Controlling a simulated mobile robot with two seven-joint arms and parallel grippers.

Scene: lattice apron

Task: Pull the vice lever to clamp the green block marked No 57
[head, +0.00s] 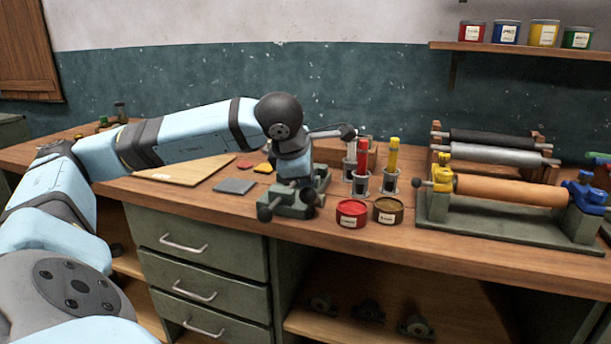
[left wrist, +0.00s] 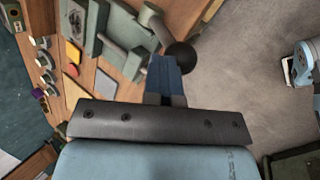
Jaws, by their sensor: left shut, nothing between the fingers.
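The green vice (head: 290,203) stands at the bench's front edge, partly hidden behind my left arm. It also shows in the left wrist view (left wrist: 112,45). In that view its lever ends in a dark ball knob (left wrist: 182,56). My left gripper (left wrist: 163,62) is shut and empty, its dark blue fingertips beside the knob; I cannot tell whether they touch. In the head view my left arm hangs over the vice and its fingertips are not clear. I cannot make out a green block marked No 57. My right gripper is not in view.
A red tin (head: 351,213) and a brown tin (head: 388,210) stand right of the vice, before holders with red and yellow sticks. A roller rack (head: 520,222) fills the bench's right. A grey tile (head: 235,186) and a pale board (head: 190,169) lie left.

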